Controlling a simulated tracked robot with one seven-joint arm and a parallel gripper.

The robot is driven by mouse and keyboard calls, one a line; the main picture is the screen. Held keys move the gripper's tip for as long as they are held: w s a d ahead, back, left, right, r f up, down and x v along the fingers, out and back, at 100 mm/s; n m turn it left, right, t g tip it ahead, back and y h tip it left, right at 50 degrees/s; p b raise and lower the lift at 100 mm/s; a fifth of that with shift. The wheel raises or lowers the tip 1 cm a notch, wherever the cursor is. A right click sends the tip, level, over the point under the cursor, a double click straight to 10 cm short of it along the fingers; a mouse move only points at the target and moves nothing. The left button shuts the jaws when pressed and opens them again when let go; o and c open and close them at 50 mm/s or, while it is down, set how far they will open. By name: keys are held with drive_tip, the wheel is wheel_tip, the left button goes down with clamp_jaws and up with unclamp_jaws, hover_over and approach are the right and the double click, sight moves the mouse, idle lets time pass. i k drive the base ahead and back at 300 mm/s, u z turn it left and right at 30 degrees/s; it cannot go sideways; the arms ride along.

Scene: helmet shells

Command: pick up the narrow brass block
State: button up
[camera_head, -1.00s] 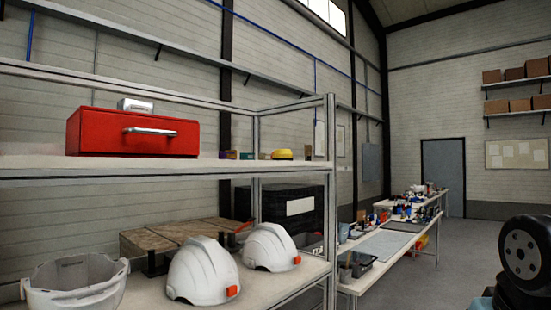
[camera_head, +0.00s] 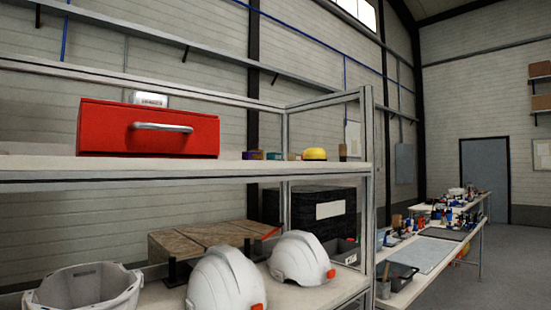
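A small, narrow brownish upright block (camera_head: 343,152) stands on the upper shelf (camera_head: 250,166) at its right end, close to the corner post. It may be the narrow brass block, but it is too small and dark to be sure of its metal. My gripper is not in view.
On the upper shelf are a red toolbox (camera_head: 105,130), small purple (camera_head: 252,155) and teal (camera_head: 273,156) items and a yellow rounded object (camera_head: 314,154). White helmet shells (camera_head: 225,280) sit on the lower shelf. The shelf's corner post (camera_head: 369,200) and a cluttered workbench (camera_head: 425,255) stand right.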

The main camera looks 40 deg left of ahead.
sight(261, 156)
drive_tip(key=u, duration=0.2)
drive_tip(key=k, duration=1.05)
drive_tip(key=u, duration=1.2)
drive_tip(key=i, duration=1)
